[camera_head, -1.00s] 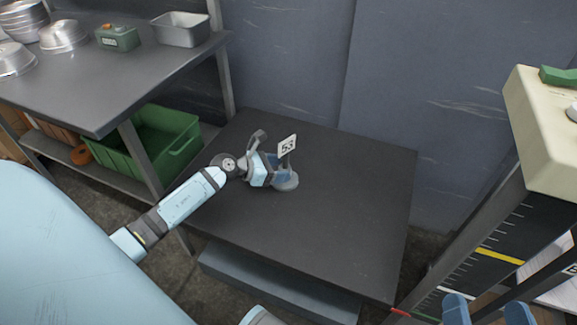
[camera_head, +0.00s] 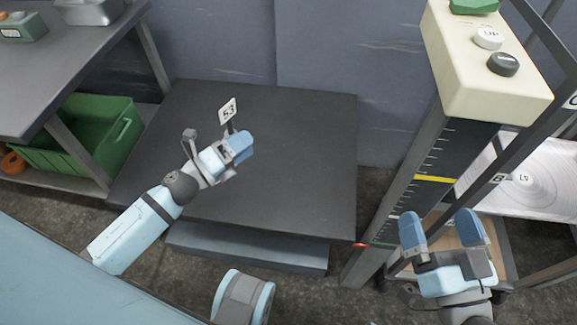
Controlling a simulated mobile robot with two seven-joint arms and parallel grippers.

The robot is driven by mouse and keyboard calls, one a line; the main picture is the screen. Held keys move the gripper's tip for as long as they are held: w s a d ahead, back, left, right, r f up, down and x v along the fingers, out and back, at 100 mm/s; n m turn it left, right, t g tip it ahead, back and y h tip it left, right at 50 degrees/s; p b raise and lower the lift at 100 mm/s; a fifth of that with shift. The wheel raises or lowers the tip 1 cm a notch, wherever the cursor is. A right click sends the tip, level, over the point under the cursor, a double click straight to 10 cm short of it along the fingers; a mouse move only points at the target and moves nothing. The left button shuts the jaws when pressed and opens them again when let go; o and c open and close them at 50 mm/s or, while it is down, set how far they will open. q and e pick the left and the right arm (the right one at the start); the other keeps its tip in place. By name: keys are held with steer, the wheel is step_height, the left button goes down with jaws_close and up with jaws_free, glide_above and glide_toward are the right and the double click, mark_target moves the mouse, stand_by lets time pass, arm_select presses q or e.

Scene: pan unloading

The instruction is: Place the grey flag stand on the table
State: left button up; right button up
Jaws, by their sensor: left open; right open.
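The grey flag stand stands on the dark table (camera_head: 290,185), with its white "53" sign (camera_head: 228,111) upright. Its base is mostly hidden by my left gripper. My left gripper (camera_head: 240,146) is open, at the stand just below the sign; I cannot tell whether it touches the stand. My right gripper (camera_head: 442,226) is open and empty, right of the table, in front of the lift's scale post.
A cream control box (camera_head: 480,70) with buttons tops the scale post at right. A grey workbench (camera_head: 60,70) with a green crate (camera_head: 90,130) beneath is at left. The table's right half is clear. A wall closes the back.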

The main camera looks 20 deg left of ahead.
arm_select(q)
steer(key=s+d+r+n, duration=0.5)
steer(key=d+n, duration=0.3)
steer(key=n, duration=0.4)
steer(key=s+d+r+n, duration=0.5)
steer(key=d+n, duration=0.3)
steer(key=n, duration=0.5)
steer(key=shift+r+y, duration=0.3)
steer(key=shift+r, duration=0.5)
steer(key=shift+s+t, duration=0.1)
steer(key=shift+t, duration=0.2)
arm_select(e)
steer(key=shift+r, duration=0.1)
arm_select(q)
steer(key=s+a+r+g+y+p, duration=0.4)
steer(key=a+r+g+y+p, duration=0.2)
steer(key=p, duration=3.3)
steer(key=shift+a+r, duration=0.95)
steer(key=shift+a, duration=0.1)
arm_select(e)
steer(key=s+d+r+g+h, duration=0.4)
steer(key=d+r+g+h, duration=0.2)
steer(key=d+r, duration=0.1)
steer(key=shift+d+r, duration=0.4)
steer(key=shift+d, duration=0.15)
